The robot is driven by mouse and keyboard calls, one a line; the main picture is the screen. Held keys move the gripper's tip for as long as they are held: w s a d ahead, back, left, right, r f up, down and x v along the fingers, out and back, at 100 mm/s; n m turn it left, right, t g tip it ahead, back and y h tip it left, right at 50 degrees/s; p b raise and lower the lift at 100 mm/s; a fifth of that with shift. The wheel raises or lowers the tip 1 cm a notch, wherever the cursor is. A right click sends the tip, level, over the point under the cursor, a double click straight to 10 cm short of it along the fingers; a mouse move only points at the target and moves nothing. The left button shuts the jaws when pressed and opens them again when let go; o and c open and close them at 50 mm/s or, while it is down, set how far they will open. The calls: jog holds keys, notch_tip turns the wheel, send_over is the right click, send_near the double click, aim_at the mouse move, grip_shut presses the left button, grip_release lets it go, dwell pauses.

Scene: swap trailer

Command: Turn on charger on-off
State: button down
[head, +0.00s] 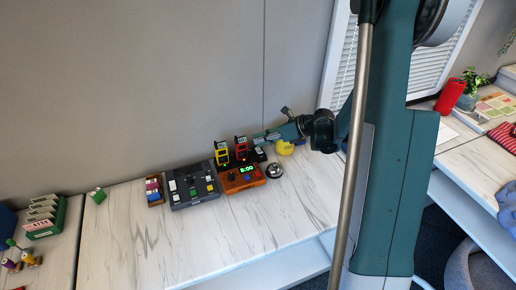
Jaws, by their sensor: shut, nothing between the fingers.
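The charger (229,162) looks like a small dark stand at the back of the counter, with a yellow device (222,153) and a red device (241,148) upright in it. Small red lights show low on the stand. Its on-off switch is too small to make out. My gripper (256,138) reaches in from the right, shut and empty. Its tip is just right of the red device, above a small dark block (259,154). I cannot tell whether it touches anything.
An orange box (242,179) with a green "5:00" display stands in front of the charger. Left are a dark button panel (193,186) and a tray of coloured blocks (154,190). A silver bell (274,171) and yellow object (285,148) sit right. The front counter is clear.

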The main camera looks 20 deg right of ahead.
aim_at(261, 151)
jog(key=shift+r, duration=0.15)
jog(key=shift+s+r+p, duration=0.3)
jog(key=shift+r+p, duration=0.1)
jog(key=shift+r, duration=0.35)
jog(key=shift+s+r+p, duration=0.3)
jog(key=shift+r+p, duration=0.05)
jog(key=shift+r, duration=0.45)
jog(key=shift+s+r+p, duration=0.3)
jog(key=shift+r+p, duration=0.1)
jog(key=shift+r, duration=0.35)
jog(key=shift+a, duration=0.1)
